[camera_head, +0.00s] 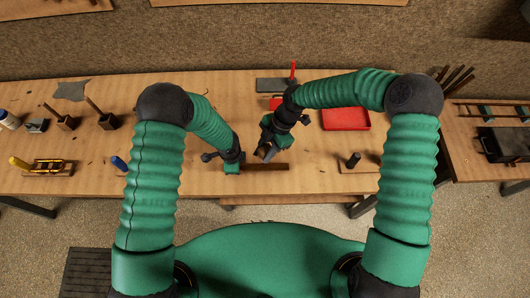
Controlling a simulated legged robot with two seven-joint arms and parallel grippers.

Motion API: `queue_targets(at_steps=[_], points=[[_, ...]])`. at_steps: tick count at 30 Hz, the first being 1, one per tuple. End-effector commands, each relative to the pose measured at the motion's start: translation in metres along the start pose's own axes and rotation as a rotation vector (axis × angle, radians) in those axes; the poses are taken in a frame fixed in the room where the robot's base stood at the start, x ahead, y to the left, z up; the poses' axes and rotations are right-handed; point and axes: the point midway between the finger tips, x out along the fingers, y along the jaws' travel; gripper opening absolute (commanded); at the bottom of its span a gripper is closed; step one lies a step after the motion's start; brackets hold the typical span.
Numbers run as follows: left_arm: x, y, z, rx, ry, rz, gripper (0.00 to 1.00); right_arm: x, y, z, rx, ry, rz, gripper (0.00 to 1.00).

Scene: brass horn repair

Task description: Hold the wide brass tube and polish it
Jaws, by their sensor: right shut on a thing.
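My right gripper (266,149) is over the middle of the workbench. It is shut on a small brownish thing at its tip, too small and covered to identify. My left gripper (231,166) is just left of it, low over the bench near its front edge. Its fingers are too small to show whether they are open or shut. A dark brown bar (272,168) lies below and right of the grippers. I cannot make out the wide brass tube clearly; it may be hidden by or between the grippers.
A red tray (345,118) lies to the right on the workbench (200,185). A dark peg (353,160) stands on a board near the front right.

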Motion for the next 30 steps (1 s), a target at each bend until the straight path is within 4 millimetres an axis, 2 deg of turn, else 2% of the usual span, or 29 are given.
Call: queue_targets(at_steps=[13,14,19,26,30], points=[[0.0,0.0,0.0,0.0,0.0,0.0,0.0,-0.003,0.0,-0.001,0.001,0.0,0.0,0.0],[0.0,0.0,0.0,0.0,0.0,0.0,0.27,-0.003,0.0,-0.001,0.001,0.0,0.0,0.0],[0.0,0.001,0.0,0.0,0.0,0.001,0.5,-0.003,0.0,-0.001,0.001,0.0,0.0,0.0],[0.001,0.002,0.0,0.0,-0.001,0.003,0.5,-0.003,0.0,-0.001,0.001,0.0,0.0,0.0],[-0.012,0.0,-0.001,-0.001,0.002,0.0,0.5,-0.003,0.0,-0.001,0.001,0.0,0.0,0.0]])
